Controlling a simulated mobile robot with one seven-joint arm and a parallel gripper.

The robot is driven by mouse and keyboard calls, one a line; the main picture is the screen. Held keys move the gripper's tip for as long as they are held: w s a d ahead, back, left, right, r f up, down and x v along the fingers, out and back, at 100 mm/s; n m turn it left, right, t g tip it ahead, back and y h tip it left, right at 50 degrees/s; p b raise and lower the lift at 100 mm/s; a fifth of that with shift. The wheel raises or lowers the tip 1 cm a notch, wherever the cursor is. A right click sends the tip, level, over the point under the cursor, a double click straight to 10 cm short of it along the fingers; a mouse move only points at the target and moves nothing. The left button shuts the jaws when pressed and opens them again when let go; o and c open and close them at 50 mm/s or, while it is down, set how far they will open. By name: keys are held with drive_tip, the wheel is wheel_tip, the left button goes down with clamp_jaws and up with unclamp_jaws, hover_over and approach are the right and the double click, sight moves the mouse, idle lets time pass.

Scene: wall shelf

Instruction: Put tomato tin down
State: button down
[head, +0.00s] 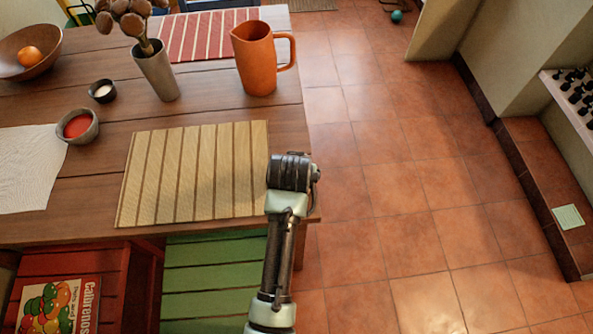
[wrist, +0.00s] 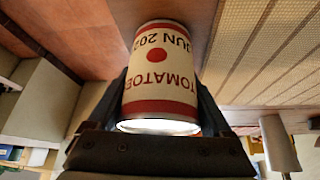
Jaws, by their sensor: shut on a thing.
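The tomato tin (wrist: 160,70) shows in the wrist view, a white can with red bands, a red dot and upside-down lettering. My gripper (wrist: 163,88) is shut on it, with a dark finger on each side. The tin's far end is beside the wooden table surface; I cannot tell whether it touches. In the head view my arm reaches to the table's right front corner, at the right edge of the striped placemat (head: 195,170). The tin and fingers are hidden there behind my wrist. The placemat also shows at right in the wrist view (wrist: 275,50).
On the wooden table (head: 115,116) stand an orange jug (head: 257,62), a vase (head: 156,72), a bowl with red contents (head: 77,127), a small dark cup (head: 103,91) and a fruit bowl (head: 27,55). The placemat is bare where visible. A green slatted seat (head: 208,270) is below the front edge.

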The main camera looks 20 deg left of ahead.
drive_tip(key=shift+f, duration=0.15)
unclamp_jaws()
drive_tip(key=shift+f, duration=0.1)
drive_tip(key=p+v, duration=0.2)
drive_tip(key=v, duration=1)
drive_tip(key=w+d+r+m+t, duration=0.1)
drive_tip(key=w+r+t, duration=0.25)
drive_tip(key=r, duration=0.75)
drive_tip(key=w+d+r+t, duration=0.25)
drive_tip(key=r+t, duration=0.25)
drive_tip(key=r, duration=0.6)
drive_tip(key=w+d+r+m+t, duration=0.1)
drive_tip(key=w+r+t, duration=0.25)
drive_tip(key=r, duration=0.75)
drive_tip(key=s+d+r+t, duration=0.1)
drive_tip(key=s+r+t, duration=0.2)
drive_tip(key=r, duration=0.5)
drive_tip(key=s+d+r+t, duration=0.2)
drive_tip(key=s+r, duration=0.3)
drive_tip(key=r, duration=0.3)
drive_tip(key=s+d+r+t+h, duration=0.1)
drive_tip(key=s+r+t, duration=0.3)
drive_tip(key=r, duration=0.4)
drive_tip(key=shift+s+d+r+t, duration=0.3)
drive_tip(key=shift+s+d, duration=0.25)
